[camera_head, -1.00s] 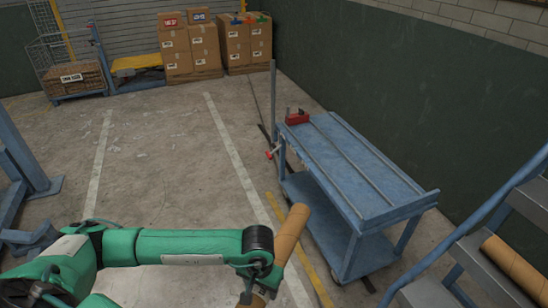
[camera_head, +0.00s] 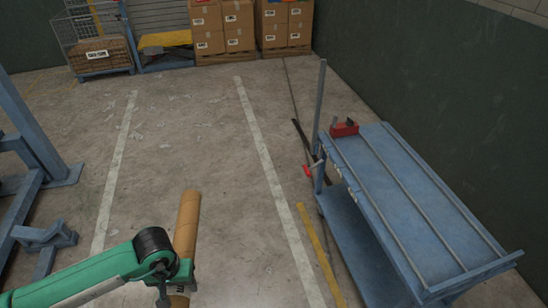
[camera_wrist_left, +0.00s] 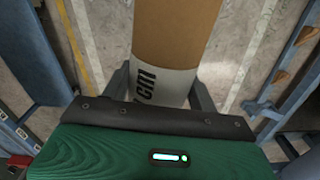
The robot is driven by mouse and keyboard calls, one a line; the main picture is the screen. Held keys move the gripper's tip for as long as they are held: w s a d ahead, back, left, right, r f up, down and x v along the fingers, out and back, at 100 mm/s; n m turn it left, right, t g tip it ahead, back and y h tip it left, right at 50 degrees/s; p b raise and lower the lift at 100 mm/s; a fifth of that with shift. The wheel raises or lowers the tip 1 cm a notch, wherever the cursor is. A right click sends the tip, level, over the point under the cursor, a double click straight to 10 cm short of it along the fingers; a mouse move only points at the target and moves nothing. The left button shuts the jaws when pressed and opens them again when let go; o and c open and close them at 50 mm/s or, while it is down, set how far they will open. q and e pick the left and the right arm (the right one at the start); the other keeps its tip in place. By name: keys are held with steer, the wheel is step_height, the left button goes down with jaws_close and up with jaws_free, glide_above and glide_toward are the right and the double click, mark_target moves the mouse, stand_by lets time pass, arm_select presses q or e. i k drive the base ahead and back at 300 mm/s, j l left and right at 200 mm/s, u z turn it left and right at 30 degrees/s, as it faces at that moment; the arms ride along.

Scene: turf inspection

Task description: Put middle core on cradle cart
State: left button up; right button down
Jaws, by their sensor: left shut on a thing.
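A brown cardboard core (camera_head: 187,225) is held upright, slightly tilted, in my left gripper (camera_head: 178,285) at the lower left of the head view. In the left wrist view the core (camera_wrist_left: 175,30) runs between the two fingers (camera_wrist_left: 160,90), with a white printed band on it marked "cm". The blue cradle cart (camera_head: 400,185) stands at the right, with long rails along its top and a lower shelf. No core lies on its top. The held core is left of the cart and apart from it. My right gripper is not in view.
A red tool (camera_head: 344,129) sits on the cart's far left corner, near an upright post (camera_head: 319,105). Stacked boxes (camera_head: 222,28) and a wire cage trolley (camera_head: 95,45) stand at the back. A blue steel frame (camera_head: 35,140) is at left. Open floor lies between.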

mark_target(388, 204)
steer(key=i+z, duration=0.45)
steer(key=i+j+z, duration=0.2)
steer(key=i+z, duration=0.35)
steer(key=z, duration=0.25)
steer(key=i+l+z, duration=0.1)
steer(key=z, duration=0.35)
steer(key=i+z, duration=0.15)
steer(key=z, duration=0.25)
steer(key=i+j+z, duration=0.1)
steer(key=z, duration=0.35)
